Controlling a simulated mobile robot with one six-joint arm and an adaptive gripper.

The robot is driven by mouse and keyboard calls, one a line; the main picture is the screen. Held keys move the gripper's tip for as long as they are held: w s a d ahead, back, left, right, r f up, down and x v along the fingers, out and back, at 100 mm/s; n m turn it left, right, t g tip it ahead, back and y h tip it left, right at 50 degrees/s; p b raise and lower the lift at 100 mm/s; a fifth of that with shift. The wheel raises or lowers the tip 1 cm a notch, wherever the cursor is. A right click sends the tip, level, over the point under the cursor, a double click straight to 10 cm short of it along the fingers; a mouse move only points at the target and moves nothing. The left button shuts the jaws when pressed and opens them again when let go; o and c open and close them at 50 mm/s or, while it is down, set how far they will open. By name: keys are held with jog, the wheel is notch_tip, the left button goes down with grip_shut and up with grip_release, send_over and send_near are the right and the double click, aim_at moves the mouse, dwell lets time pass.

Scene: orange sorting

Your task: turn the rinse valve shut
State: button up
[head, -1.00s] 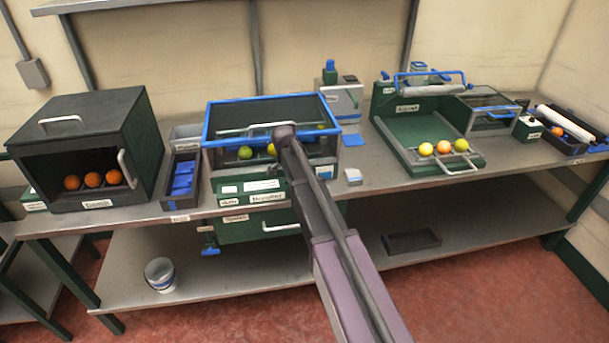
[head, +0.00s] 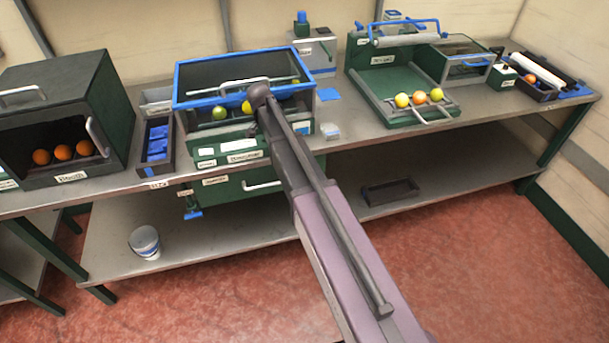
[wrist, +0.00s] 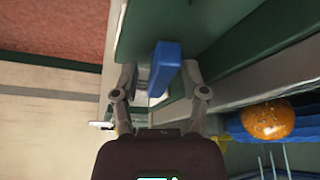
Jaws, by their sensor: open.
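A blue bar-shaped handle (wrist: 166,68), which looks like the rinse valve's, stands out from a green panel (wrist: 205,28) in the wrist view. My gripper (wrist: 158,78) is open, with one finger on each side of the handle. I cannot tell whether the fingers touch it. In the head view my arm reaches to the blue-rimmed washer tank (head: 185,103), and my gripper is hidden there behind the arm. The tank holds a green fruit (head: 219,112) and a yellow one (head: 246,107). I cannot pick out this handle in the head view.
An orange (wrist: 267,121) lies on blue slats at the right of the wrist view. A dark booth (head: 113,91) with oranges stands left of the tank. A green tray (head: 399,117) with several fruits stands right. Another blue fitting (head: 194,214) hangs below the bench.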

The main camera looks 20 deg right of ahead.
jog(key=n, duration=0.3)
jog(key=n+t+y, duration=0.1)
jog(key=n, duration=0.2)
jog(key=shift+t+y, duration=0.3)
jog(key=shift+n+t+y, duration=0.25)
jog(key=shift+n+y, duration=0.35)
jog(key=shift+n, duration=1)
jog(key=shift+n+t+y, duration=0.25)
jog(key=shift+n+y, duration=0.35)
jog(key=shift+n, duration=1)
jog(key=p+v, duration=1.3)
jog(key=v, duration=0.1)
jog(key=s+f+g+b, duration=0.2)
jog(key=s, duration=1)
jog(key=s+f+g+b, duration=0.2)
jog(key=s+f, duration=0.1)
jog(key=s, duration=0.8)
jog(key=shift+s+f+g, duration=0.3)
jog(key=shift+s, duration=0.05)
jog(key=shift+s+d, duration=0.1)
jog(key=shift+d, duration=0.05)
